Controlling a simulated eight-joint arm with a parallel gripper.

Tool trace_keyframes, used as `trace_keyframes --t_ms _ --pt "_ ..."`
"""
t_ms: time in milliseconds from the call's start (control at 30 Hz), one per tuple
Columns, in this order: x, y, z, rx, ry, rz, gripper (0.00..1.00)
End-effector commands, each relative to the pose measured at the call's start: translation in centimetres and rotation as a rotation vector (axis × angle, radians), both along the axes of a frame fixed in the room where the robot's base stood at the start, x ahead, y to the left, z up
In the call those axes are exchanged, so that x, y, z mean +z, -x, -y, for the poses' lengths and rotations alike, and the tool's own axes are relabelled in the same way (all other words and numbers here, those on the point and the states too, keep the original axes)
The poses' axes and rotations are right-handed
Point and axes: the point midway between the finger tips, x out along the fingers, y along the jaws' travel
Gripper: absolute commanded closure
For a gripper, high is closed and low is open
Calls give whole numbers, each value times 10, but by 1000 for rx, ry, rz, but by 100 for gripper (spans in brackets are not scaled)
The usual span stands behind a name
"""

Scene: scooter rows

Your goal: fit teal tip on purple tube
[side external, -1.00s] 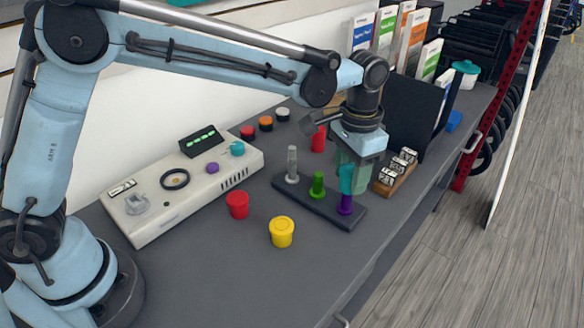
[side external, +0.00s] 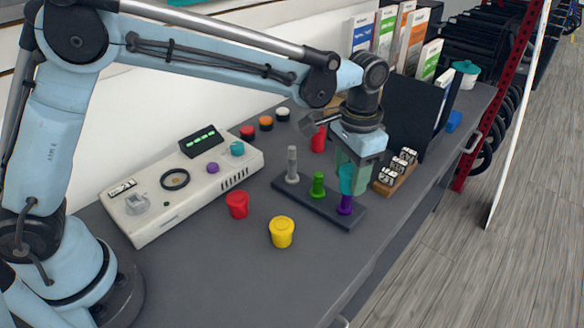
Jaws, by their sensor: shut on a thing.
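The purple tube (side external: 345,206) stands upright at the right end of a dark rack (side external: 317,207). The teal tip (side external: 347,180) sits upright right above the purple tube, in line with it and seemingly touching its top. My gripper (side external: 352,178) points straight down, with its greenish fingers shut on the teal tip. The fingers partly hide the tip's upper part. The exact seam between tip and tube is too small to judge.
A grey tube (side external: 292,165) and a green tube (side external: 317,185) share the rack. Red (side external: 237,204) and yellow (side external: 282,232) cups stand in front. A wooden block with white labels (side external: 396,174) is close right of my gripper. A control box (side external: 185,180) lies left.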

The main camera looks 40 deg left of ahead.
Motion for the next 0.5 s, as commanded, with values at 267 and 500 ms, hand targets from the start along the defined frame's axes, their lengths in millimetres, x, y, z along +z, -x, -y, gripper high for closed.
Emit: trace_keyframes --t_ms 267,500 --pt "-1 0 0 0 0 0 83" --pt "-5 0 0 0 0 0 83"
